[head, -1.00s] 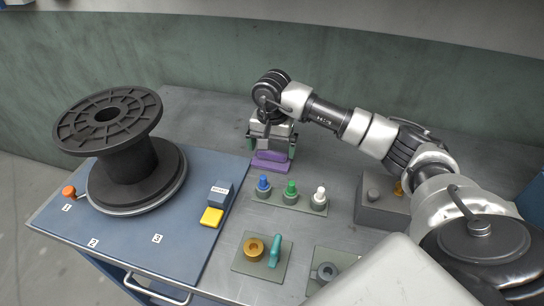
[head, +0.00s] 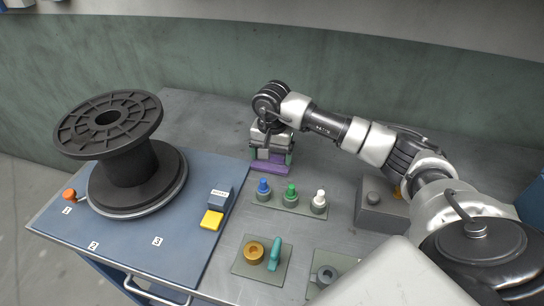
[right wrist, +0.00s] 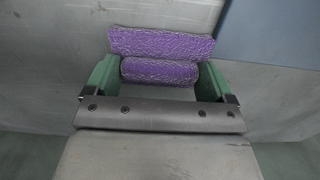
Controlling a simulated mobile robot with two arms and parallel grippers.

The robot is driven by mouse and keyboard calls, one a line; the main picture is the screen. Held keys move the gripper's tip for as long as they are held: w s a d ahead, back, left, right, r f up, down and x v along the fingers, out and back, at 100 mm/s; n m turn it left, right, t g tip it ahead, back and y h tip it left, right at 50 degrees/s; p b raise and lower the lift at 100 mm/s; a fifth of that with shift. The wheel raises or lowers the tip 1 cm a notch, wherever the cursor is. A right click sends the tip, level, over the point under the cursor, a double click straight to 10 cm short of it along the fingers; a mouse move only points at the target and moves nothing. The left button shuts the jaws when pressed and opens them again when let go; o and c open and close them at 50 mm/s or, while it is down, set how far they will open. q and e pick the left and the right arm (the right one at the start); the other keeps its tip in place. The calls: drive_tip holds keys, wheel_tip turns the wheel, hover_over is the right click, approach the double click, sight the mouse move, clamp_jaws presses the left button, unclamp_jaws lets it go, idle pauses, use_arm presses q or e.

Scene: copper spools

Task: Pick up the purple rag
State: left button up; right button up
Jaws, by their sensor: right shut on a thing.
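The purple rag (head: 268,168) lies on the grey metal tabletop, behind the row of coloured knobs. It also shows in the right wrist view (right wrist: 160,71) as a rolled part with a flatter strip beyond it. My right gripper (head: 270,158) points down over the rag. Its green fingers (right wrist: 158,75) stand at both ends of the rolled part and are shut on it. The head view does not show a clear gap between rag and table. My left gripper is not in view.
A black spool (head: 125,160) stands on the blue panel (head: 130,240) at left, with a yellow block (head: 212,220) near it. Blue, green and white knobs (head: 291,198) stand in front of the rag. A grey box (head: 376,208) is at right. The tabletop behind is clear.

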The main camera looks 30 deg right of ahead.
sight(272, 155)
wheel_tip(272, 155, up, 3)
drive_tip(key=shift+w+r+b, duration=0.1)
drive_tip(key=shift+r+b, duration=0.05)
drive_tip(key=shift+b, duration=0.2)
drive_tip(key=s+a+r+b, duration=0.1)
drive_tip(key=s+a+r, duration=0.2)
drive_tip(key=s+r, duration=0.4)
drive_tip(key=s, duration=0.4)
drive_tip(key=shift+s+a+r, duration=0.15)
drive_tip(key=shift+a+r, duration=0.1)
drive_tip(key=shift+o, duration=1.3)
drive_tip(key=shift+c, duration=0.8)
drive_tip(key=shift+s+f, duration=0.1)
